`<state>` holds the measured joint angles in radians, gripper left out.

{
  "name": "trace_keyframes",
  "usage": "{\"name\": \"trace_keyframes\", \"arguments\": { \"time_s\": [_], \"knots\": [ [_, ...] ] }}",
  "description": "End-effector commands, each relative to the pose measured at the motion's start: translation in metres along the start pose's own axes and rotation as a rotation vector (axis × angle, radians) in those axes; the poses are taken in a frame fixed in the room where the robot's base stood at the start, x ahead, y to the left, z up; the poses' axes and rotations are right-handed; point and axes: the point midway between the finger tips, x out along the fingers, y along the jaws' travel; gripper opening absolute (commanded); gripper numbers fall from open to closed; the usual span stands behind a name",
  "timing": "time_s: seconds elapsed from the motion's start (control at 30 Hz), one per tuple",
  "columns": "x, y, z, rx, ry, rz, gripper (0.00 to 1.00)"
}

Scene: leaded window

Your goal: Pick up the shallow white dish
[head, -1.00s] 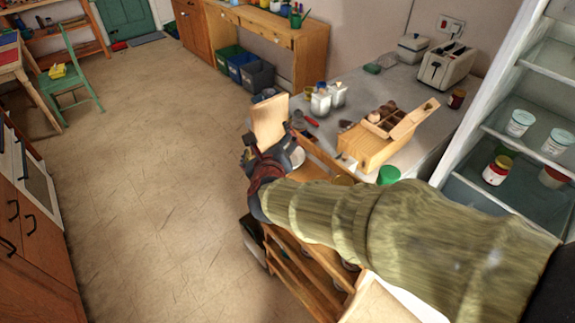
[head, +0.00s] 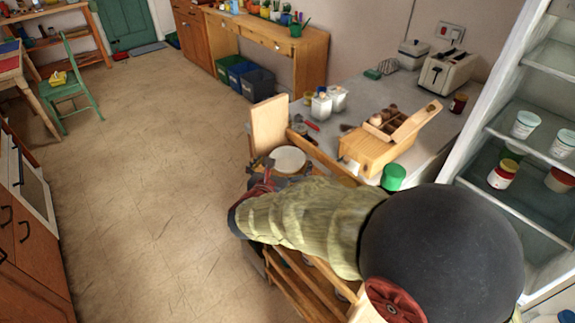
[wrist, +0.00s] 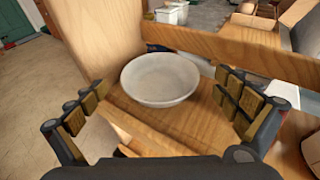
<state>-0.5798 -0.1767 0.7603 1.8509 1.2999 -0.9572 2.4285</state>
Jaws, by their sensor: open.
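The shallow white dish (wrist: 160,79) is round and sits on the wooden shelf top (wrist: 155,119) in the wrist view. In the head view the dish (head: 289,159) shows just beyond my gripper. My gripper (wrist: 166,98) is open, with one finger on the left and one on the right of the dish. Its fingertips look apart from the rim. In the head view my gripper (head: 268,172) is partly hidden by my own arm.
An upright wooden end panel (head: 268,124) stands left of the dish, and a wooden rail (wrist: 220,52) runs behind it. White containers (head: 321,106), a wooden box (head: 375,148) and a green-lidded jar (head: 393,177) stand nearby. The floor to the left is clear.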

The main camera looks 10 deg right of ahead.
Motion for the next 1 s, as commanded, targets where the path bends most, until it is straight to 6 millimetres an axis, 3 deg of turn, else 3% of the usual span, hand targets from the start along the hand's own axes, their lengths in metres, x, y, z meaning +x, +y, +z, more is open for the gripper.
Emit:
{"name": "trace_keyframes", "arguments": {
  "time_s": [0.13,0.37,1.0],
  "knots": [
    [0.020,0.000,-0.002,-0.001,0.001,-0.001,1.00],
    [0.021,0.000,0.000,-0.001,0.000,0.001,1.00],
    [0.021,0.000,-0.001,-0.002,0.000,0.001,0.64]
  ]
}}
